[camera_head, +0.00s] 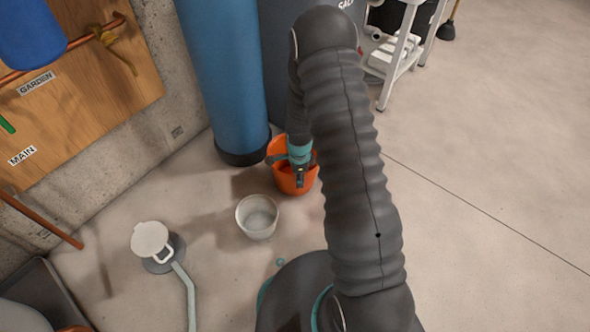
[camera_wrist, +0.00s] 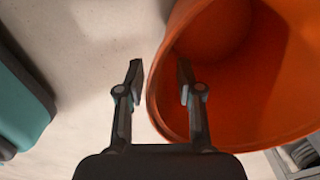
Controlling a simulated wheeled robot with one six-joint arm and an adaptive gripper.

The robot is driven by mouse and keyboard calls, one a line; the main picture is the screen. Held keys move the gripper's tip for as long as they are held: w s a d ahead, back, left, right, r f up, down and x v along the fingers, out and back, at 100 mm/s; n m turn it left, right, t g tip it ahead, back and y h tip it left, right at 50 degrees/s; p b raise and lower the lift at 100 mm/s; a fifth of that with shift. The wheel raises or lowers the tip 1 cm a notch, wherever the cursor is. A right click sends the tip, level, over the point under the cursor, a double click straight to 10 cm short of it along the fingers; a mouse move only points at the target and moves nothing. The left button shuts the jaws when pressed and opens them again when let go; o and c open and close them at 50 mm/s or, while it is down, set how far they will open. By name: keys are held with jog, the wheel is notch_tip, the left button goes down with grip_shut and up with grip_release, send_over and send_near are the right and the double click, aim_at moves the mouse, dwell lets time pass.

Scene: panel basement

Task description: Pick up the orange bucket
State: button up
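The orange bucket (camera_head: 285,181) stands on the concrete floor by the foot of the blue cylinder in the head view. It fills much of the right side of the wrist view (camera_wrist: 250,90), and I look into its open mouth. My gripper (camera_head: 299,180) is at the bucket in the head view, and the arm above it hides part of the rim. In the wrist view my gripper (camera_wrist: 159,70) is open. The left finger is over the floor outside the bucket and the right finger is over its inside, with the rim between them. Contact cannot be told.
A white bucket (camera_head: 257,217) stands close in front of the orange one. The tall blue cylinder (camera_head: 225,80) is just behind it. A floor drain with a white lid (camera_head: 151,240) and pipe lies to the left. A white shelf (camera_head: 393,58) stands at the back; floor at right is clear.

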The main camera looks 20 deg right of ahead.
grip_shut()
jog(key=shift+s+r, duration=0.1)
jog(key=shift+r, duration=0.05)
dwell(0.4)
